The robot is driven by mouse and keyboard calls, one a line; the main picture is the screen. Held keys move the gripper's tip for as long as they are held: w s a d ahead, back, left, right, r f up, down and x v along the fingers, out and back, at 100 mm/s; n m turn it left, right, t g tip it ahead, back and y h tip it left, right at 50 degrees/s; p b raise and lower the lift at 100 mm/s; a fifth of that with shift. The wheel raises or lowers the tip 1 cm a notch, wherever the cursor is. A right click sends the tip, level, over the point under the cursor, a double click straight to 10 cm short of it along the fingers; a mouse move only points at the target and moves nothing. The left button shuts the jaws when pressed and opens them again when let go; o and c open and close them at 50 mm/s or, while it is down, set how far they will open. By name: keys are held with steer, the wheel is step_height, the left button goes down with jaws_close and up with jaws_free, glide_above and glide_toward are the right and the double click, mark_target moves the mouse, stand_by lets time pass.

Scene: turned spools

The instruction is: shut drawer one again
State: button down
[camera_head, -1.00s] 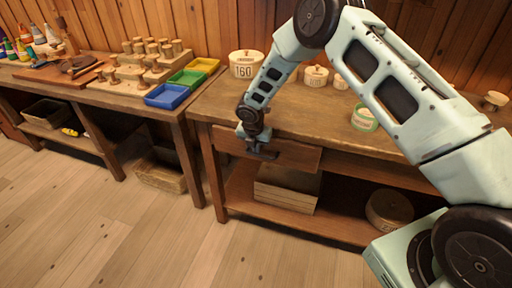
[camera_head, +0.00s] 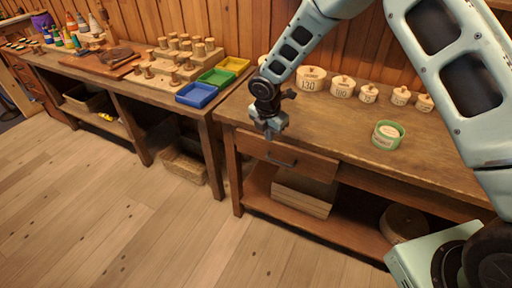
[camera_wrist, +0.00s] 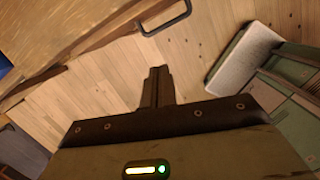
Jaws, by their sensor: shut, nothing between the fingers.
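The drawer (camera_head: 305,162) is in the right-hand bench, under its top at the left end. My gripper (camera_head: 269,133) is shut and empty. It hangs in front of the bench edge, above the handle and apart from it. In the wrist view my shut fingers (camera_wrist: 157,84) point toward the floor and handle, with nothing between them.
The right-hand bench top (camera_head: 335,115) carries several lidded tubs and a green-rimmed tub (camera_head: 387,135). A wooden crate (camera_head: 303,195) stands on the shelf below the drawer. The left bench holds a blue tray (camera_head: 197,95). The floor (camera_head: 130,220) in front is clear.

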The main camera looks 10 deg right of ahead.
steer(key=s+a+r+m+g+y, duration=0.1)
steer(key=s+a+r+m, duration=0.25)
steer(key=s+r, duration=0.45)
steer(key=s+a+r+m, duration=0.2)
steer(key=s+r+m, duration=0.35)
steer(key=s, duration=0.35)
steer(key=s+r+m+b, duration=0.15)
steer(key=s+m, duration=0.25)
steer(key=s, duration=0.4)
steer(key=n+t+h+b, duration=1.2)
steer(key=n+b, duration=0.4)
steer(key=b, duration=1.1)
glide_toward(250, 147)
steer(key=shift+t+y, duration=0.6)
steer(key=shift+t, duration=0.1)
steer(key=x, duration=0.4)
steer(key=b+x, duration=0.1)
steer(key=x, duration=0.1)
steer(key=shift+d, duration=0.6)
